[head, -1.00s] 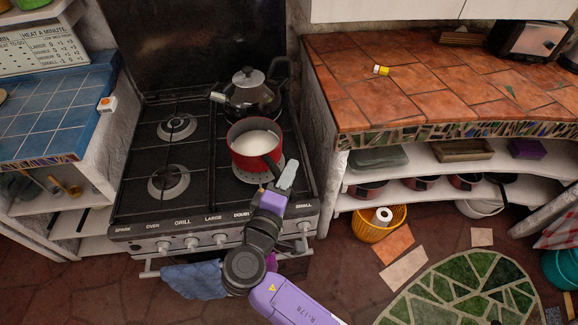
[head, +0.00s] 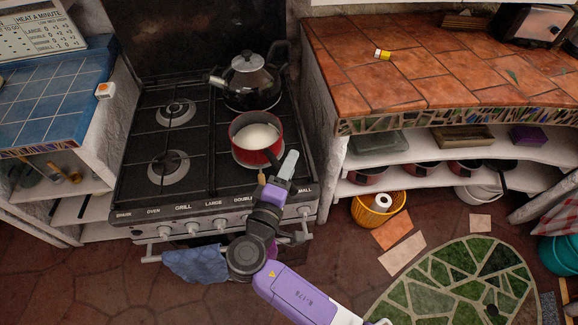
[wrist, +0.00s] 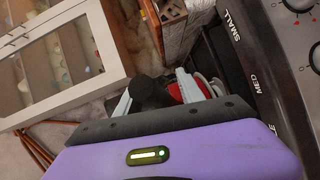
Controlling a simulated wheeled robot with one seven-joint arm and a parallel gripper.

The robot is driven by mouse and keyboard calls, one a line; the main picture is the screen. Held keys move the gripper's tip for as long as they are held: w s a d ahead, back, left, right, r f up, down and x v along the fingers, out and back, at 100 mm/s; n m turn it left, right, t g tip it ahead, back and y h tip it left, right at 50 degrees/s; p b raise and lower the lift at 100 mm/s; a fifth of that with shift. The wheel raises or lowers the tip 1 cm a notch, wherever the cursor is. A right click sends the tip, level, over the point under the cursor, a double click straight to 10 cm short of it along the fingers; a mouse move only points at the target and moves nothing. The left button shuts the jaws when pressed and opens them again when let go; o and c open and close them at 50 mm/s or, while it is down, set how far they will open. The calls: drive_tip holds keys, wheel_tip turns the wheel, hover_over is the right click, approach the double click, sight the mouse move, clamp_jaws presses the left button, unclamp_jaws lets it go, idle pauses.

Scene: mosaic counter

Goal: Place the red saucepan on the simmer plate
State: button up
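The red saucepan (head: 250,154), with white contents, is upright at the front right burner of the stove. Its dark handle points toward my gripper. The simmer plate (head: 236,160) is a pale disc under the saucepan, and only a thin part of its rim shows. I cannot tell whether the pan rests fully on it or hangs just above. My gripper (head: 277,170) is at the handle, with one finger on each side. In the wrist view the dark handle (wrist: 152,93) fills the gap between the fingers, and a bit of the red pan (wrist: 190,88) shows beyond.
A black kettle (head: 252,85) stands just behind the saucepan on the back right burner. The left burners (head: 168,167) are empty. A tiled counter (head: 420,60) with shelves below stands to the right, and a blue-tiled counter (head: 60,105) to the left. A blue towel (head: 195,265) hangs at the stove front.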

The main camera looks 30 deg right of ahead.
drive_tip(key=shift+r, duration=0.1)
drive_tip(key=b+v, duration=0.2)
drive_tip(key=v, duration=1)
drive_tip(key=shift+b, duration=0.3)
